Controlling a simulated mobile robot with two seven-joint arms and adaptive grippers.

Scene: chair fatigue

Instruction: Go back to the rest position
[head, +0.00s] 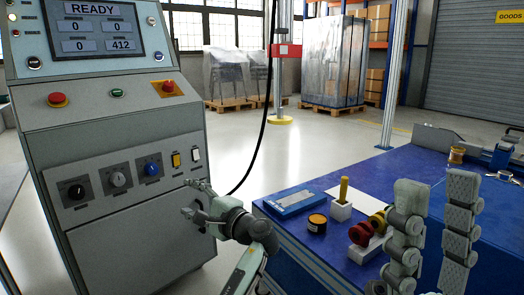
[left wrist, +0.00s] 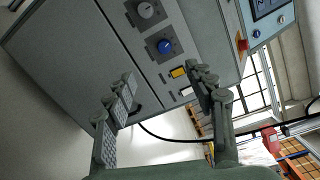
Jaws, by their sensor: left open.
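My left gripper (head: 188,197) is in front of the lower right part of the grey control console (head: 140,225). Its two fingers are spread and nothing is between them. In the left wrist view the open left gripper (left wrist: 162,90) is in front of the console panel, with the blue knob (left wrist: 165,46) and the yellow switch (left wrist: 177,72) beyond the fingers. I cannot tell whether a finger touches the panel. My right gripper (head: 436,188) points up over the blue table at the right. Its two fingers stand apart with nothing between them.
A black cable (head: 259,130) hangs behind my left gripper. The floor (head: 330,140) behind is open.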

